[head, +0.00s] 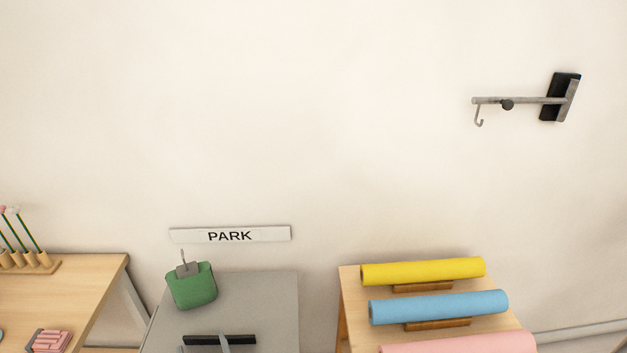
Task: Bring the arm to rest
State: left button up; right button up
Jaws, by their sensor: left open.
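My left gripper (204,343) shows only in part at the bottom edge of the head view, as a dark bar with pale grey fingers. It is open, and I see nothing between the fingers. It appears over the front of the grey table (270,300), below and to the right of a green pouch-like object (192,288) with a grey top piece. Most of the left arm is out of the picture. My right gripper is not in view.
A PARK sign (230,235) is on the wall behind the grey table. Yellow (420,271), blue (438,307) and pink (460,343) rolls lie on a wooden stand at right. A hooked bracket (520,100) juts from the wall. A wooden table (75,290) stands at left.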

pick_arm(q)
jog(key=s+a+f+n+g+h, duration=0.1)
jog(key=s+a+n+g, duration=0.3)
jog(key=n, duration=0.6)
jog(key=s+a+f+n+g, duration=0.2)
jog(key=s+n+g, duration=0.3)
jog(key=n, duration=0.4)
jog(key=s+d+r+n+g+h, duration=0.1)
jog(key=s+d+n+g+h, duration=0.1)
jog(key=s+d+n+h, duration=0.3)
jog(key=s+d+r+n+g+h, duration=0.1)
jog(key=s+d+n+g+h, duration=0.15)
jog(key=s+n, duration=0.35)
notch_tip(320, 180, down, 31)
jog(key=s+m, duration=0.2)
jog(key=s+a+f+g, duration=0.1)
jog(key=s+a+f, duration=0.2)
jog(key=s+f, duration=1.6)
jog(key=shift+f+g+y, duration=0.25)
jog(key=shift+g+y, duration=0.1)
